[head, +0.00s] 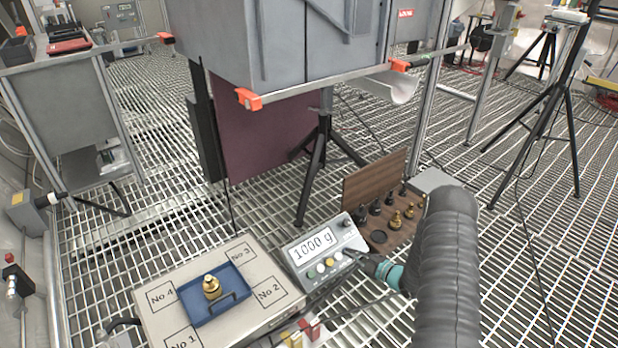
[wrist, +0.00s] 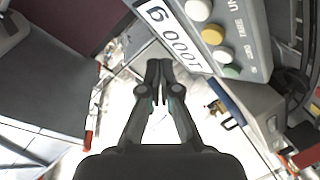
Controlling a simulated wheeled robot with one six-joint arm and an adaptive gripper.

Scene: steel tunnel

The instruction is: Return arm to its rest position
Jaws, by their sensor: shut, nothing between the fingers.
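My arm (head: 447,270) comes up from the lower right in the head view. My gripper (head: 352,257) is at its left end, close to the front panel of a grey scale display (head: 318,255) reading "1000 g". In the wrist view my gripper (wrist: 159,95) has its fingertips together with nothing held. The display unit (wrist: 222,45) is above and right of it there, with its round buttons in view. A brass weight (head: 212,287) stands on a blue tray (head: 236,306) on the scale's numbered platform (head: 152,272), left of my gripper. Whether a fingertip touches the panel cannot be told.
A wooden weight rack (head: 373,183) with several dark and brass weights stands behind my gripper. A tripod (head: 323,170) and a large grey cabinet (head: 285,40) are farther back. Open grating floor (head: 540,270) lies to the right. A second tripod (head: 545,110) stands at the far right.

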